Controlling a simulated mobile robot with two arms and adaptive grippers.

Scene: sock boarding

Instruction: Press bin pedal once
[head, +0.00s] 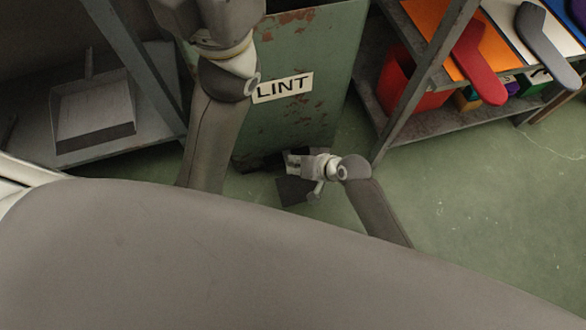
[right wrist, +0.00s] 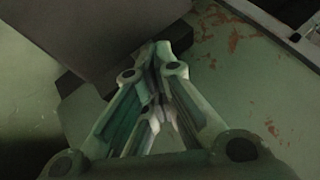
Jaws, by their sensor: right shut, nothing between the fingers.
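The bin is a green, rust-flecked metal box (head: 305,125) with a white LINT label (head: 282,87); its rusty side also shows in the right wrist view (right wrist: 235,75). A dark flat plate (head: 294,191) at its foot looks like the pedal; it appears large in the right wrist view (right wrist: 100,35). My right gripper (head: 290,160) is low at the bin's base, beside the plate. In the wrist view its fingers (right wrist: 155,55) are shut and empty, with the tips at the plate's edge. I cannot tell whether they touch it or whether it is pressed down. My left gripper is out of view.
A shelf at the right holds a red bin (head: 410,80) and coloured foot-shaped boards (head: 481,65). A dustpan (head: 93,110) lies on a low shelf at the left. My left arm crosses before the bin. Green floor (head: 480,200) at the right is clear.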

